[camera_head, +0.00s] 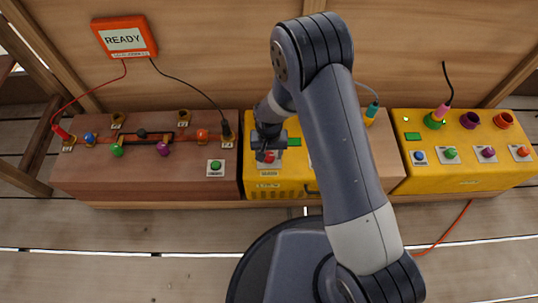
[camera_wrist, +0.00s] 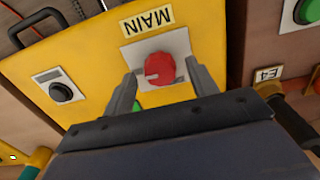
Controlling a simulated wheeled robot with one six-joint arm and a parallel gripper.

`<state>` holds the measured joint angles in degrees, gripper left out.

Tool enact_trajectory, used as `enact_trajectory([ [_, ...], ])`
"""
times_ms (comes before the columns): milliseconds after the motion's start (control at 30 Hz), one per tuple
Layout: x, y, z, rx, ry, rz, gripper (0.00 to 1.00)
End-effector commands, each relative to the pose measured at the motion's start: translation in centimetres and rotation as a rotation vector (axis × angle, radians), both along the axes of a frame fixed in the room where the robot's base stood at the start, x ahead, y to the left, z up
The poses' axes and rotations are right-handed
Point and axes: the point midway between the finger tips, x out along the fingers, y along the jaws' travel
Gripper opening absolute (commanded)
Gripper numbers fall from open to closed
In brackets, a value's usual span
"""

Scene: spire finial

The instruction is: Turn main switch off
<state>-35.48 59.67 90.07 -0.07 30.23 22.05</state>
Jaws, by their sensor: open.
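My gripper (camera_wrist: 157,92) is open, with one finger on each side of the knob in the wrist view. Whether the fingers touch it I cannot tell. In the head view my gripper (camera_head: 268,150) is at the knob and partly covers it.
A brown box (camera_head: 150,180) with a green button (camera_head: 215,165) stands left. A yellow box (camera_head: 465,182) with several coloured buttons stands right. An orange READY sign (camera_head: 124,38) hangs on the wooden wall, with cables below. A black button (camera_wrist: 60,91) is beside the knob.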

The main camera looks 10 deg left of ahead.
Motion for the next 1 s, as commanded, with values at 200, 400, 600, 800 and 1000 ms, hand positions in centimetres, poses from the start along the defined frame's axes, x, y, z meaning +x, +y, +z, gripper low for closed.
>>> enact_trajectory([
  [200, 0.0, -0.01, -0.84, 0.0, 0.0, 0.0, 0.55],
  [400, 0.0, -0.01, -0.81, 0.0, 0.0, 0.0, 0.54],
  [600, -0.01, -0.01, -0.8, 0.0, 0.0, 0.0, 0.38],
  [800, -0.01, -0.01, -0.79, 0.0, 0.0, 0.0, 0.21],
  [1000, 0.0, -0.02, -0.79, 0.0, 0.0, 0.001, 0.1],
])
